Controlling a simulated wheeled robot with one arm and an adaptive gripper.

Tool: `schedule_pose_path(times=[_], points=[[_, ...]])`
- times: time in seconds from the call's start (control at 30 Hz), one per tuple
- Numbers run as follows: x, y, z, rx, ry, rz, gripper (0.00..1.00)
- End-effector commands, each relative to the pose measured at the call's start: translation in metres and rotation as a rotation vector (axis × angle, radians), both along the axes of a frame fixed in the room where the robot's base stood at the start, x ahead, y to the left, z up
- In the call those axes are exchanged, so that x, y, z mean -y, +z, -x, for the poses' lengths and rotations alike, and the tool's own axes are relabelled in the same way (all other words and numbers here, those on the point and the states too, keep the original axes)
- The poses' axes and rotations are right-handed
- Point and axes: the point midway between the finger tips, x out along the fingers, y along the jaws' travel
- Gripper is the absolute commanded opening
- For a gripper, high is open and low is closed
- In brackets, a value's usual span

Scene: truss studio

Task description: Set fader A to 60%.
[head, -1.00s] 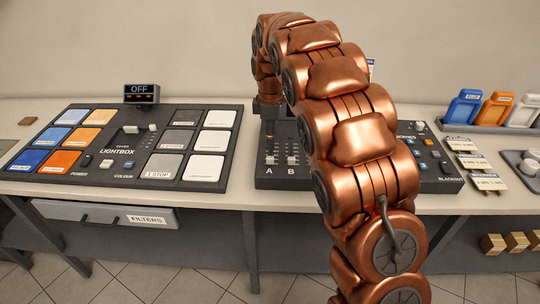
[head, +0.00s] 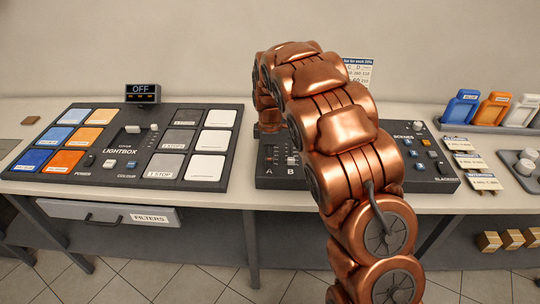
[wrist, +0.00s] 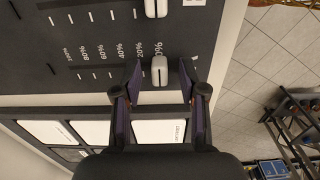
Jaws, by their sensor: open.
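Fader A's white cap (wrist: 159,71) sits in the wrist view near the 0% end of its scale, on the dark fader desk (wrist: 60,25). The percent marks run left from 0% up to 100%. My gripper (wrist: 160,78) is open, with one finger on each side of the cap and a visible gap to both. In the head view my arm hides the gripper and part of the desk (head: 440,184); the letters A and B show at its left end.
A second fader cap (wrist: 156,7) is close beside fader A in the wrist view. The lightbox panel (head: 128,150) stands left of the desk, with an OFF display (head: 142,91) behind it. A printed card (head: 358,72) stands behind my arm. Several label cards (head: 470,160) lie at right.

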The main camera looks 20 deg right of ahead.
Motion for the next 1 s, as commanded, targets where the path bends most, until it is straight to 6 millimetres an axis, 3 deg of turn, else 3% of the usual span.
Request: schedule_pose_path(times=[0.13, 0.53, 1.0], points=[[0.0000, 0.0001, -0.0001, 0.000, 0.000, 0.000, 0.41], [0.0001, 0.0001, -0.0001, 0.000, 0.000, 0.000, 0.00], [0.0001, 0.0002, -0.0001, 0.000, 0.000, 0.000, 0.00]])
